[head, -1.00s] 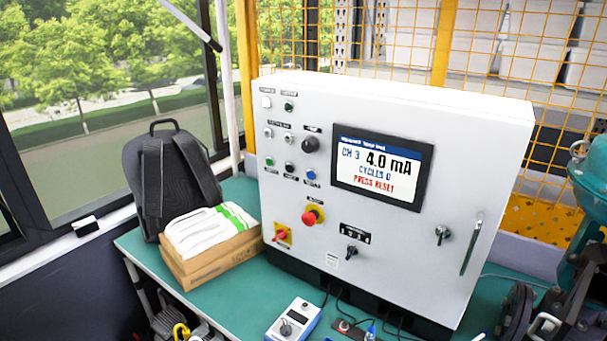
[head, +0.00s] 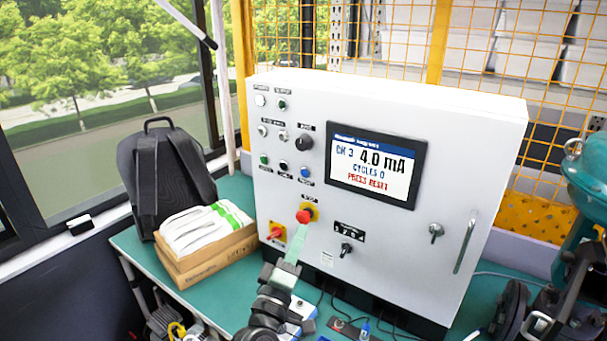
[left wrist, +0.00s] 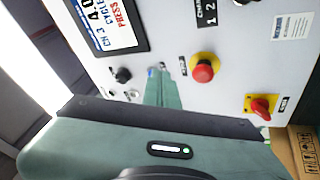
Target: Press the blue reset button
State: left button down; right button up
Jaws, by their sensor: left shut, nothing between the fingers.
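The blue reset button (head: 305,173) is a small round button on the front of the white control cabinet (head: 380,255), below a black knob and above the red emergency stop. The cabinet's screen (head: 375,168) reads "CH 3 4.0 mA, CYCLES 0, PRESS RESET". My left gripper (head: 303,228) is shut and empty, its green fingers pointing up at the panel, just below the emergency stop in the head view. In the left wrist view, the fingertips (left wrist: 155,76) overlap the blue button (left wrist: 151,71), partly hiding it; contact cannot be told. My right gripper is not in view.
The red emergency stop (head: 304,216) on its yellow ring and a red rotary switch (head: 276,234) sit close to my left gripper. A selector (head: 346,249) is to the right. Teal machinery (head: 588,190) stands right.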

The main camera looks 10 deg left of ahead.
aim_at(305, 173)
pick_arm(q)
jog(key=w+a+r+n+t+y, duration=0.1)
jog(key=a+r+n+t+y, duration=0.1)
jog(key=a+r+n+y, duration=0.4)
jog(key=r+n+y, duration=0.1)
jog(key=n+y, duration=0.1)
jog(key=n, duration=0.1)
jog(key=shift+w+n+y, duration=0.25)
jog(key=shift+n+y, duration=0.05)
jog(key=shift+n, duration=0.1)
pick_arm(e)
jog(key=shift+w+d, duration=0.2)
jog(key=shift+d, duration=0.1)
pick_arm(q)
jog(key=shift+a, duration=0.1)
